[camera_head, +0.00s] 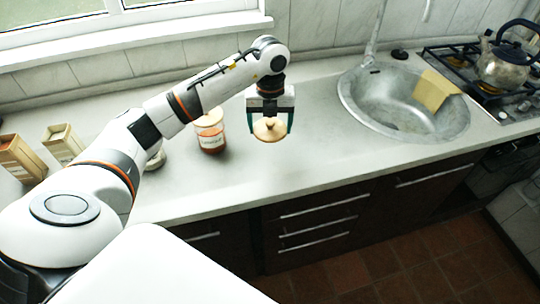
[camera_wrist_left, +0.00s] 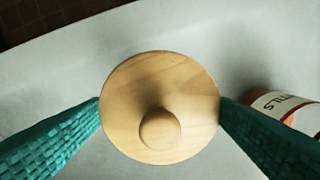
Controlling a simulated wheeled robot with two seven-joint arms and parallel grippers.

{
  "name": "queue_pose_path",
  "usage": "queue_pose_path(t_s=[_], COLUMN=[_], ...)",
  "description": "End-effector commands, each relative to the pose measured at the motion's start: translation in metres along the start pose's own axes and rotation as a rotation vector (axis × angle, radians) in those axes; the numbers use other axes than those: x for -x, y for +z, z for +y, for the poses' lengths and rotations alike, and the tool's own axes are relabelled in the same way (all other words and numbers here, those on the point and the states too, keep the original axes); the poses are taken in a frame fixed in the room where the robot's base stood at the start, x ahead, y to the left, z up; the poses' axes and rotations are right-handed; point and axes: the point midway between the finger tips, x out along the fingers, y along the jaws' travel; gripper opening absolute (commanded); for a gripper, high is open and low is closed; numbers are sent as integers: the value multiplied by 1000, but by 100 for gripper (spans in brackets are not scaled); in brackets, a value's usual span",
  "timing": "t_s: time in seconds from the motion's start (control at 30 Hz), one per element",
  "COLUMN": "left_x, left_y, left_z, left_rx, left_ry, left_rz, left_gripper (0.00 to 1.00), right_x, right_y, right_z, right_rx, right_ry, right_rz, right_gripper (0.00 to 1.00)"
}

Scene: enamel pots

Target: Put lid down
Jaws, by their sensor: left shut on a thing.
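A round wooden lid with a small knob (camera_head: 270,129) hangs between the fingers of my left gripper (camera_head: 270,122). In the left wrist view the lid (camera_wrist_left: 160,85) is gripped at its rim by both green fingers (camera_wrist_left: 160,105), with its knob facing the camera. The lid appears to be above the white countertop (camera_head: 330,150); its exact height cannot be told. A jar with an orange-red content and white label (camera_head: 212,138) stands just left of the gripper, and part of it shows in the left wrist view (camera_wrist_left: 285,108). My right gripper is not in view.
A round metal sink (camera_head: 405,105) with a yellow cloth or sponge (camera_head: 432,90) lies to the right. A kettle (camera_head: 503,65) stands on the stove beyond it. Two boxes stand at the far left, one brown (camera_head: 20,158) and one pale (camera_head: 62,144). The counter front is clear.

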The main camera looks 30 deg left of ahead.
Motion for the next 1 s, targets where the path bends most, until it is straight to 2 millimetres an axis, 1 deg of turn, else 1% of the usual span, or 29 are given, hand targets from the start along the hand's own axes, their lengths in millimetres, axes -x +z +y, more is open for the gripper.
queue_pose_path(t_s=[0.2, 0.3, 0.47, 0.67, 0.73, 1.0], left_x=[-40, -52, -64, -91, -95, -97], left_y=[1, 1, 1, 1, 1, 0], left_z=[-1, -1, 0, -1, 0, 0], left_rx=[9, 8, 6, 7, 6, 5], left_ry=[-4, -3, -1, -2, -2, -1], left_rz=[-6, -3, -3, -4, -1, 0], left_gripper=[58, 58, 58, 58, 58, 58], right_x=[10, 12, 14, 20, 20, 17], right_y=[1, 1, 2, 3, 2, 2], right_z=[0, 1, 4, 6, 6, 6], right_rx=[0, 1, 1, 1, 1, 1], right_ry=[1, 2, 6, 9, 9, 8], right_rz=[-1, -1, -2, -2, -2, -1], right_gripper=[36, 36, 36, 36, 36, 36])
